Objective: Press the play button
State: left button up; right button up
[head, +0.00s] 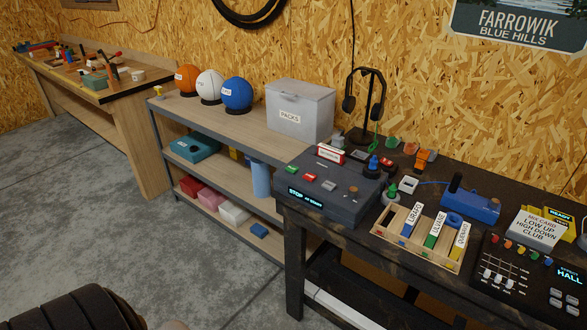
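A dark grey box-shaped player (338,207) stands at the left end of the dark plank bench. Its small display (305,198) on the front reads "STOP" and smaller text like "at start". On its sloped top are a green button (292,169), a red button (309,178) and a grey button (329,185), with a small brownish knob (353,189) further right. Any marks on the buttons are too small to read, so I cannot tell by label which is play. Nothing touches the buttons. Neither of my grippers is in view.
A wooden tray (385,236) with labelled blocks, a blue device (470,205) and a dark control panel (505,285) stand to the right. A headphone stand (374,110) is behind. A shelf with balls and a grey bin (300,105) adjoins left. Floor in front is clear.

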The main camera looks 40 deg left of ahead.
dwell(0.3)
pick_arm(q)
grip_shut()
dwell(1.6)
